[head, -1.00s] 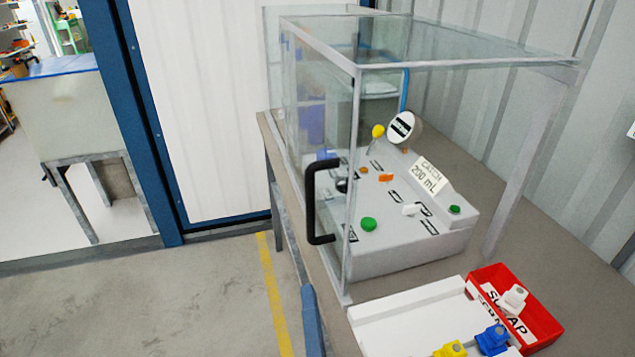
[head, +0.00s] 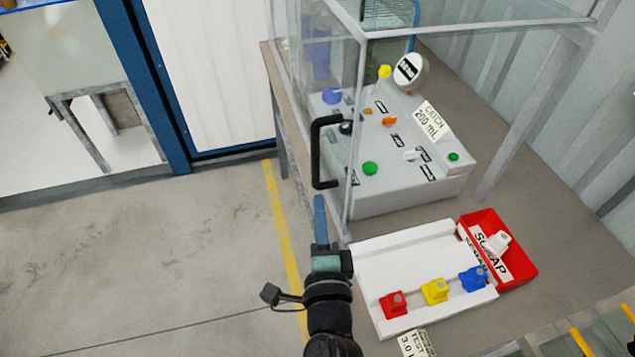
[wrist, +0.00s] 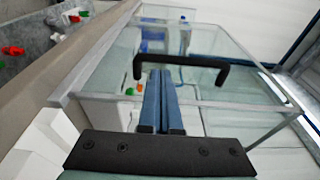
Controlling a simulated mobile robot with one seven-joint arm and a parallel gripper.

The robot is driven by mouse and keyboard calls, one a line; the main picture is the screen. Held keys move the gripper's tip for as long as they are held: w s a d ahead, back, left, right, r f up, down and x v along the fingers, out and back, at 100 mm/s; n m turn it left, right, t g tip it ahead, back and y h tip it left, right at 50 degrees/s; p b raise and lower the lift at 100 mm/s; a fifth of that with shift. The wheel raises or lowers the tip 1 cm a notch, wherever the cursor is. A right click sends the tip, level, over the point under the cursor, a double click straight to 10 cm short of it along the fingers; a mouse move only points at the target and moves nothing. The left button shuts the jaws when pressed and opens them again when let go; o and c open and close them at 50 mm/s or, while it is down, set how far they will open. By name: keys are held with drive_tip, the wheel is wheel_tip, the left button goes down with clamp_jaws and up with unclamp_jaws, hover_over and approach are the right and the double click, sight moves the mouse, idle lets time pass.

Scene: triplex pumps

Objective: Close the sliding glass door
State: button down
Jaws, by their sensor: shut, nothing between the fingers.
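The glass enclosure stands on a bench, with a glass door panel (head: 335,90) on its left side. A black bar handle (head: 316,150) is mounted near the panel's front edge. My gripper (head: 319,199) is just below and in front of the handle in the head view, its blue fingers together and empty. In the wrist view the closed fingers (wrist: 166,75) point at the handle (wrist: 180,60), their tips near its left half. I cannot tell whether they touch it. The front side facing the trays appears open, with no glass visible there.
A grey control panel (head: 400,180) with knobs and a gauge sits inside the enclosure. A white tray (head: 385,245) with red, yellow and blue blocks and a red scrap bin (head: 525,272) lie in front. Floor left of the bench (head: 150,260) is clear.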

sight(317, 177)
drive_tip(key=shift+w+a, duration=0.15)
drive_tip(key=shift+w, duration=1)
drive_tip(key=shift+w+a, duration=0.15)
drive_tip(key=shift+w, duration=1)
